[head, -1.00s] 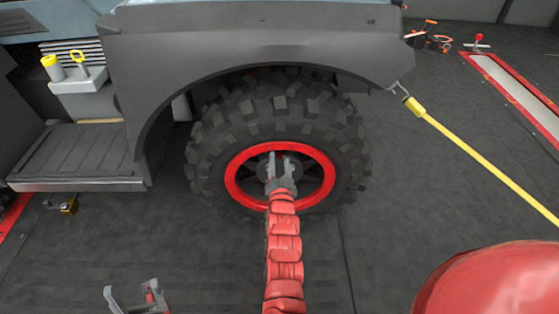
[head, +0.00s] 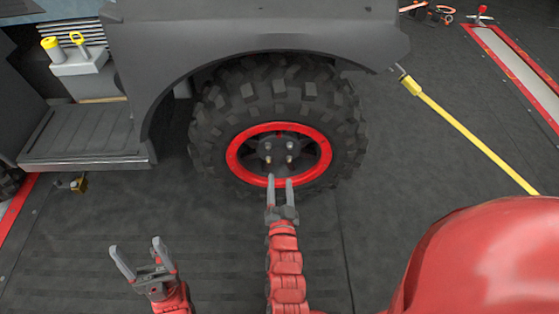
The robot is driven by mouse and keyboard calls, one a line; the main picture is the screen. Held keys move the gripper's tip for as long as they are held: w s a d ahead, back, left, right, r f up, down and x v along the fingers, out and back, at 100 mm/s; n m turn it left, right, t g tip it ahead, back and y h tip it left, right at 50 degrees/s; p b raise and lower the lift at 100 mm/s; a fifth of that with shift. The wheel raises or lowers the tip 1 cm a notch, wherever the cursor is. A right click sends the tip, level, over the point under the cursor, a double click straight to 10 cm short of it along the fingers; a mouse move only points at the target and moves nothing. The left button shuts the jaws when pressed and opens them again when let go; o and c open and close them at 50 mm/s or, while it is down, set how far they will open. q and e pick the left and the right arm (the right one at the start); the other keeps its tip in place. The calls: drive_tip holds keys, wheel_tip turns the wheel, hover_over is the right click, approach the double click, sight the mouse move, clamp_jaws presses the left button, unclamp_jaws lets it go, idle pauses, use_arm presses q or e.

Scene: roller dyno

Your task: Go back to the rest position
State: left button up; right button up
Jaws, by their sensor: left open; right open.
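My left gripper (head: 142,262) is open and empty, low at the left of the head view, above the dark floor. My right gripper (head: 281,183) is open and empty in the middle, with its fingertips in front of the lower edge of the wheel's red rim (head: 237,157). I cannot tell whether the fingertips touch the rim. The wheel hub (head: 279,150) with its several lug nuts shows clear above the fingers.
A knobby tire (head: 210,115) sits under the grey fender (head: 250,30). A step (head: 85,135) and a white holder with yellow-topped tools (head: 78,62) are at left. A yellow strap (head: 470,140) runs from the bumper to the right.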

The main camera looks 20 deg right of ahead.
drive_tip(key=shift+s+a, duration=0.15)
drive_tip(key=shift+s, duration=0.55)
drive_tip(key=shift+r, duration=0.15)
